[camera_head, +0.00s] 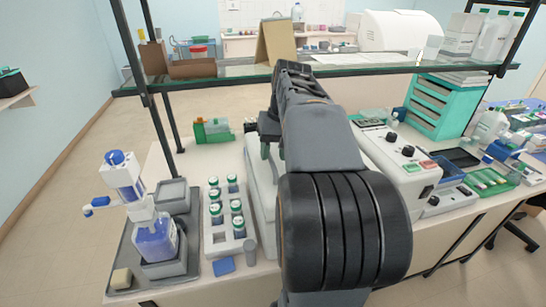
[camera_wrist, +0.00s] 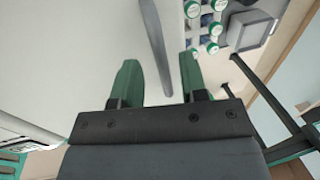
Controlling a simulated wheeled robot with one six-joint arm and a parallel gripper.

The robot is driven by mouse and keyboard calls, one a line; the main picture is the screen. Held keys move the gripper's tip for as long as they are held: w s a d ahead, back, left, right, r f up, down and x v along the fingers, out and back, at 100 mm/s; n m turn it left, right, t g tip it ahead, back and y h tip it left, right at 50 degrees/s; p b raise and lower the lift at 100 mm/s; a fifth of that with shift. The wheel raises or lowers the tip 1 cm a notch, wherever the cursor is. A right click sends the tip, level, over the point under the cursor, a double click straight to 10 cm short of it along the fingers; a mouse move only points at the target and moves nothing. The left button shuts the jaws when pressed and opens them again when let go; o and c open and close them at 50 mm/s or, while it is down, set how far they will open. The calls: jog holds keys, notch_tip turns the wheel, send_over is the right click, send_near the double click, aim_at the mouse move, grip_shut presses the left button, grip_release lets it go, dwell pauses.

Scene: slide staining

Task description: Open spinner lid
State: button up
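The spinner is a white machine (camera_head: 410,163) with black knobs and red and green buttons on its front panel. My arm hides much of its middle. A pale body edge (camera_head: 262,205) shows left of my arm, and a broad pale surface (camera_wrist: 75,50) fills the left of the wrist view. I cannot tell for certain which part is the lid or whether it is shut. My gripper (camera_wrist: 160,80) has two green fingers set apart. A slim grey bar (camera_wrist: 155,40) runs into the space between them; I cannot tell whether they touch it. In the head view my gripper (camera_head: 264,150) is partly hidden.
A white rack (camera_head: 217,239) of green-capped vials stands left of the spinner; it also shows in the wrist view (camera_wrist: 204,25). A grey tray (camera_head: 187,200) with a blue-and-white dispenser (camera_head: 153,235) is farther left. A glass shelf (camera_head: 340,72) crosses above the bench. A teal drawer unit (camera_head: 437,107) stands right.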

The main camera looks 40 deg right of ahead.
jog(key=shift+a+f, duration=0.2)
jog(key=shift+f, duration=0.5)
jog(key=shift+c, duration=0.5)
grip_shut()
